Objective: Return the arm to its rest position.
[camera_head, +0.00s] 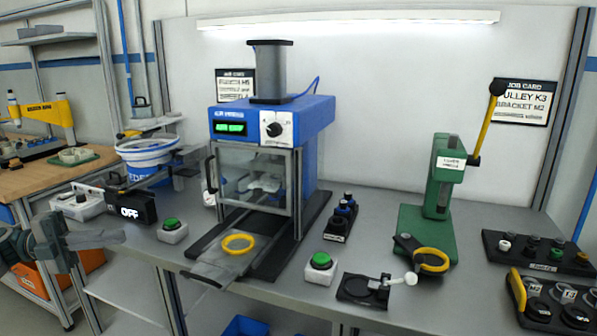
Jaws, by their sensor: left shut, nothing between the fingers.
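My left gripper (118,237) comes in low at the left edge. Its grey fingers point right and are shut, with nothing between them. It shows in front of the workbench's left end, apart from the things on the bench. My right gripper is not in view. The blue press (272,121) stands in the middle of the workbench (364,220), with its clear guard down in front. A yellow ring (238,244) lies on the grey plate in front of it.
A black OFF box (131,207) and a green button box (172,230) stand near my left gripper. Another green button box (321,267) stands right of the blue press. A green lever press (437,190) and dark parts trays (538,254) are farther right. An orange bin (40,284) sits below left.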

